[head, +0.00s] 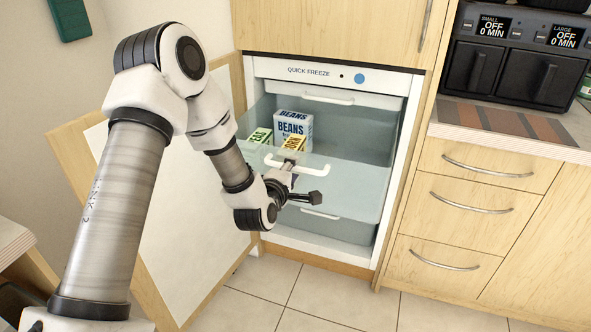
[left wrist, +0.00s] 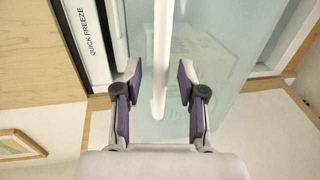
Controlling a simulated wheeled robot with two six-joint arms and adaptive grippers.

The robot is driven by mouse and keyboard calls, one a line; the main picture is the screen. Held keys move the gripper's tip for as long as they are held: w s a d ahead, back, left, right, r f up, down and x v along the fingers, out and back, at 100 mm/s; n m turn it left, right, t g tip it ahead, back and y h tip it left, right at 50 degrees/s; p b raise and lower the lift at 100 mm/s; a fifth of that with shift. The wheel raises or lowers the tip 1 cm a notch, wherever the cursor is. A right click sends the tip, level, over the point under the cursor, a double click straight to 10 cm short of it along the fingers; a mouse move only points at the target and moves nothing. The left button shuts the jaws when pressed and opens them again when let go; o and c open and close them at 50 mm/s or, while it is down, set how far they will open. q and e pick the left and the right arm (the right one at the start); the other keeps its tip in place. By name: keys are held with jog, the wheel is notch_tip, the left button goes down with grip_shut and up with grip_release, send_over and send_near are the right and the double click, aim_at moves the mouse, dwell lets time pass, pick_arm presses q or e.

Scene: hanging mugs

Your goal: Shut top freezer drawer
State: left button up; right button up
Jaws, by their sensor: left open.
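The top freezer drawer (head: 345,184) is clear plastic and stands pulled out of the freezer. Its white bar handle (head: 315,171) runs across its front. A white and blue beans box (head: 293,127) and smaller green and yellow packets (head: 261,136) are in the drawer. My left gripper (head: 293,178) is at the left part of the handle. In the left wrist view, the gripper (left wrist: 159,78) is open, with the white handle (left wrist: 161,50) between its fingers and a gap visible on either side. My right gripper is not in view.
The freezer door (head: 185,225) is swung open at the left, behind my left arm. A lower drawer with a white handle (head: 320,214) is inside the freezer. Wooden cabinet drawers (head: 470,205) and a counter with an appliance (head: 510,65) stand at the right. The tiled floor in front is clear.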

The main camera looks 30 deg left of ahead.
pick_arm(q)
jog(key=shift+x, duration=0.9)
grip_shut()
